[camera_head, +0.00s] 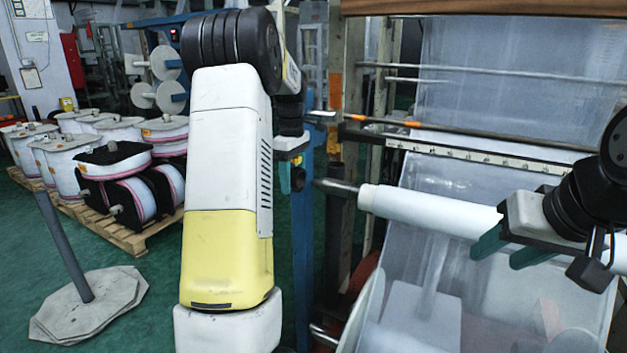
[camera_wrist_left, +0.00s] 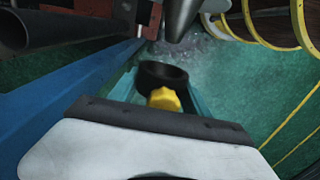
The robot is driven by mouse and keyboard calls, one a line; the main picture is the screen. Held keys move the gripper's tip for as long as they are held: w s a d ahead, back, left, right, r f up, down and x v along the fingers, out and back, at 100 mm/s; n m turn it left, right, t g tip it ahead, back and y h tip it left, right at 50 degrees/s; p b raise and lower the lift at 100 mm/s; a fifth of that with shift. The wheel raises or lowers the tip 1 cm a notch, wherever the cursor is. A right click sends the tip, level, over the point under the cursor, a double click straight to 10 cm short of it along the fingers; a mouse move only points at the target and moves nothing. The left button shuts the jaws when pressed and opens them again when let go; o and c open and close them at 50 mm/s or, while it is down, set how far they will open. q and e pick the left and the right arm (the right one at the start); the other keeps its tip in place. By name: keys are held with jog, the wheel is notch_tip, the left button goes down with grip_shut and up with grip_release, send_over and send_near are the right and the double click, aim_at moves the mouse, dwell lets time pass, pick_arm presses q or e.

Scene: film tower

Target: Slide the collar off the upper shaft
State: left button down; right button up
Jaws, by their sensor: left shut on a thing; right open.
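My left gripper (camera_head: 294,168) is shut on the black collar, partly hidden behind my arm in the head view. In the left wrist view the collar (camera_wrist_left: 163,73) is a dark ring with a yellow knob (camera_wrist_left: 164,98), between the teal fingers (camera_wrist_left: 160,90). The bare metal end of the upper shaft (camera_wrist_left: 180,16) is just beyond it, and a gap shows between them. In the head view the shaft (camera_head: 336,187) sticks out left from the white roll (camera_head: 425,210). My right gripper (camera_head: 510,250) is open at the front of the roll; whether it touches is unclear.
A blue machine post (camera_head: 303,240) stands close to my left gripper. Clear film (camera_head: 450,270) hangs below the roll. At left, several white reels stand on a wooden pallet (camera_head: 130,238). A grey post on an octagonal base (camera_head: 95,305) stands on the green floor.

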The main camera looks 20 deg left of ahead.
pick_arm(q)
jog(key=shift+s, duration=0.1)
jog(key=s+a, duration=0.4)
jog(key=s, duration=0.7)
jog(key=shift+a, duration=0.1)
dwell(0.4)
